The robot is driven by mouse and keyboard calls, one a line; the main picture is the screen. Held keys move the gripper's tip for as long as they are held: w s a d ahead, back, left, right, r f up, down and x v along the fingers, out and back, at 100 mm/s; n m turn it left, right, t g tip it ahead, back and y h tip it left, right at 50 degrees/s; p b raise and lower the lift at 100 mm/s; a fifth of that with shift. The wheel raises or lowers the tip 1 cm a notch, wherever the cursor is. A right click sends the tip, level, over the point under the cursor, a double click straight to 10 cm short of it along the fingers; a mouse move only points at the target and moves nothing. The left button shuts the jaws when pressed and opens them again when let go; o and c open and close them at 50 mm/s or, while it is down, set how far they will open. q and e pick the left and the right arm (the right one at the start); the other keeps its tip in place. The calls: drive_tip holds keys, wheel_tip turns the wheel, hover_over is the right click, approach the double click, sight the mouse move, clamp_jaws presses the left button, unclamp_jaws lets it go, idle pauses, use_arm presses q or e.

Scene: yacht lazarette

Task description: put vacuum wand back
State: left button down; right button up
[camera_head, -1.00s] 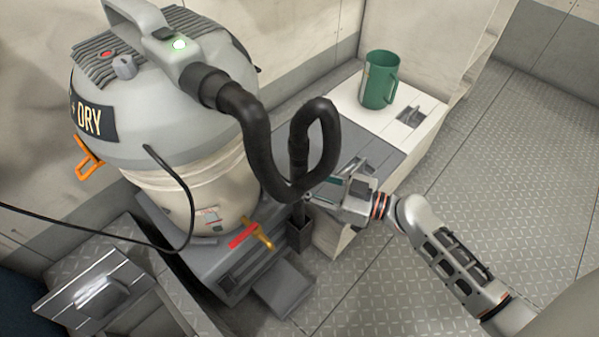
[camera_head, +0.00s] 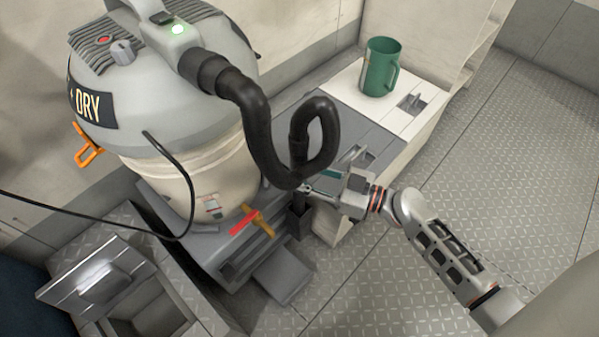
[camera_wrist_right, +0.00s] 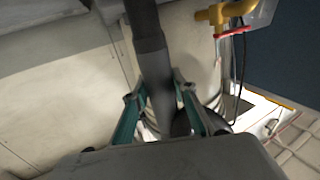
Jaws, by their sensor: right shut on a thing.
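The vacuum (camera_head: 165,90) is a large grey and cream drum on a grey base at the left, with a green light on top. Its black hose (camera_head: 262,140) loops down to the dark vacuum wand (camera_head: 299,150). My right gripper (camera_head: 306,190) is shut on the wand, which also shows between the fingers in the wrist view (camera_wrist_right: 155,70). The wand stands about upright, its lower end at a dark square holder (camera_head: 300,222) beside the base. I cannot tell how deep it sits in the holder. My left gripper is not in view.
A green mug (camera_head: 380,68) stands on a white counter (camera_head: 425,85) behind my right gripper. A red-handled valve (camera_head: 245,221) is close to the holder's left. An open hatch lid (camera_head: 95,280) is at the lower left. Diamond-plate floor (camera_head: 500,170) is clear on the right.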

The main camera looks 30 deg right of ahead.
drive_tip(key=shift+f, duration=1.1)
drive_tip(key=o, duration=1.2)
drive_tip(key=shift+f, duration=0.15)
